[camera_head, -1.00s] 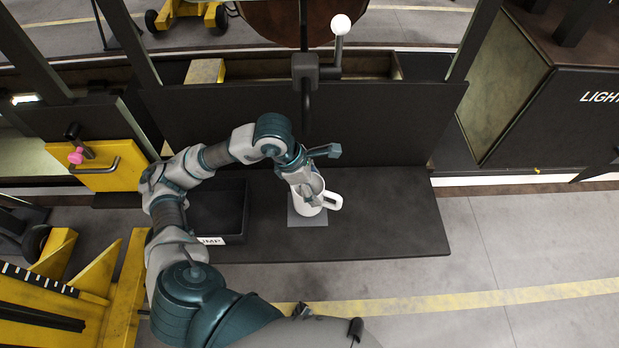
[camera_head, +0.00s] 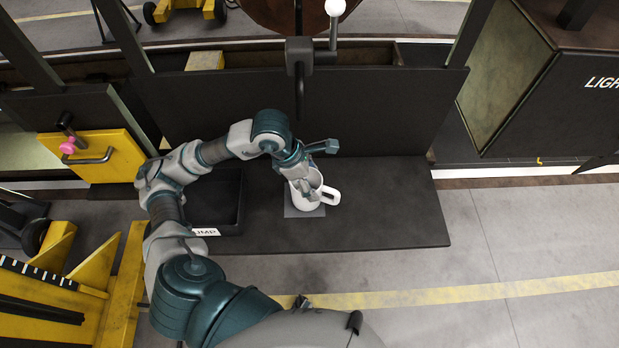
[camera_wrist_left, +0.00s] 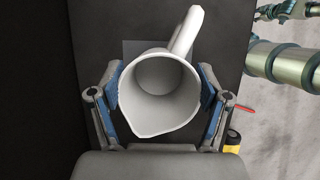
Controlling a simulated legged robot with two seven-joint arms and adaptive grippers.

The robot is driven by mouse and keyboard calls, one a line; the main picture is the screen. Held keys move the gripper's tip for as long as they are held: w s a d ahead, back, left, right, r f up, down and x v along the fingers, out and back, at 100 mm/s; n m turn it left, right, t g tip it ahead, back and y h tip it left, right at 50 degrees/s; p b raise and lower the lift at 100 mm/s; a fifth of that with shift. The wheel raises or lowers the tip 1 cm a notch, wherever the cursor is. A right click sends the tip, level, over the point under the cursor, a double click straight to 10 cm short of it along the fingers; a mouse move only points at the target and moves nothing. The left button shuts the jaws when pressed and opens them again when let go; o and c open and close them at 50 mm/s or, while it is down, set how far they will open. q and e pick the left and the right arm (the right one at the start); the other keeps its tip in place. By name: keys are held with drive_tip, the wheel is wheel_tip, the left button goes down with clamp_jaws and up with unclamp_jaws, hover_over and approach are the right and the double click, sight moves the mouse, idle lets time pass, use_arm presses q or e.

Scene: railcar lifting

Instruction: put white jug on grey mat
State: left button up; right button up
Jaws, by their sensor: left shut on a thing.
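The white jug (camera_head: 308,192) is upright over the grey mat (camera_head: 305,211) on the dark shelf, its handle pointing right. Whether its base touches the mat or hangs just above it, I cannot tell. My left gripper (camera_head: 301,180) comes down from above and is shut on the jug. In the left wrist view, the two blue-padded fingers (camera_wrist_left: 160,95) press on opposite sides of the jug (camera_wrist_left: 160,92), and I look into its empty inside. A bit of the mat (camera_wrist_left: 133,48) shows behind it. My right gripper is not in view.
A black open bin (camera_head: 216,217) with a partly hidden label stands left of the mat on the shelf (camera_head: 390,215). A dark panel with a white-knobbed lever (camera_head: 335,8) rises behind. The shelf right of the jug is clear.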

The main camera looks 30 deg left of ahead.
use_arm(q)
drive_tip(key=shift+a+f, duration=0.3)
drive_tip(key=shift+f, duration=0.05)
drive_tip(key=o, duration=1.1)
drive_tip(key=shift+a, duration=0.25)
drive_tip(key=shift+o, duration=0.9)
drive_tip(key=shift+a, duration=0.3)
drive_tip(key=shift+d+r, duration=0.1)
drive_tip(key=shift+d, duration=0.25)
drive_tip(key=shift+s+r, duration=0.1)
drive_tip(key=shift+r, duration=0.3)
drive_tip(key=a+v, duration=0.1)
drive_tip(key=v, duration=0.5)
drive_tip(key=shift+a, duration=0.3)
